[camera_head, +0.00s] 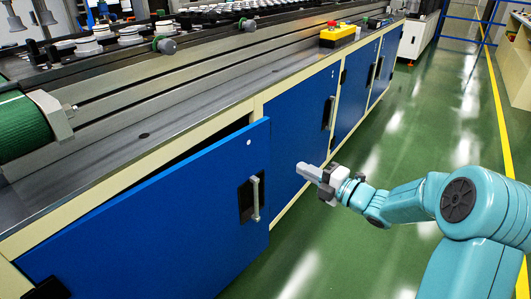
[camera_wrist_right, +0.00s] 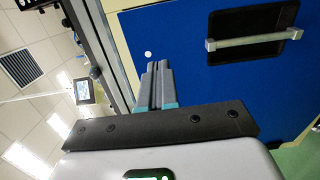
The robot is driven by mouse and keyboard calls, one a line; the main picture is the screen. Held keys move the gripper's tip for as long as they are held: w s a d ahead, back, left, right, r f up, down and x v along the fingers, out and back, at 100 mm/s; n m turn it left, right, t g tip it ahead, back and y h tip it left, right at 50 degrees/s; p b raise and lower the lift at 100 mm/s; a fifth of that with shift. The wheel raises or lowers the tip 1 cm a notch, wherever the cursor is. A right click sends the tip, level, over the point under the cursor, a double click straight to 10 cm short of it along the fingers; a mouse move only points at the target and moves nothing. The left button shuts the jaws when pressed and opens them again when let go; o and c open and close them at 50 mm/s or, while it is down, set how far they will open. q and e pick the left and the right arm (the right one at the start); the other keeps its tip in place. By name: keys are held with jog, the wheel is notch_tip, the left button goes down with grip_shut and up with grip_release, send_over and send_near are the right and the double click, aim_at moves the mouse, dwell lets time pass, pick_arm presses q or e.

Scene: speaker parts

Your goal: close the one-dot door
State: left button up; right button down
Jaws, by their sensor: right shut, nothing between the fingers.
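The one-dot door (camera_head: 160,215) is a blue cabinet door with a single white dot near its upper right corner and a metal handle (camera_head: 256,198) in a dark recess. It stands ajar: its right edge sticks out from the cabinet frame and a dark gap shows along its top. My right gripper (camera_head: 304,171) is shut and empty, to the right of the door's free edge and apart from the handle. In the right wrist view, the shut fingers (camera_wrist_right: 159,72) point toward a blue door face (camera_wrist_right: 215,75) with one white dot and a handle. My left gripper is not in view.
Further blue doors (camera_head: 299,120) run along the cabinet to the right and look closed. The worktop (camera_head: 190,115) above carries a yellow box (camera_head: 338,34) with a red button. The green floor (camera_head: 400,130) right of the cabinet is clear.

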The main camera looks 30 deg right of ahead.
aim_at(259, 147)
jog(key=b+x, duration=0.2)
jog(key=x, duration=1.1)
jog(key=shift+w+a+f, duration=0.1)
jog(key=shift+w, duration=0.25)
jog(key=shift+w, duration=0.15)
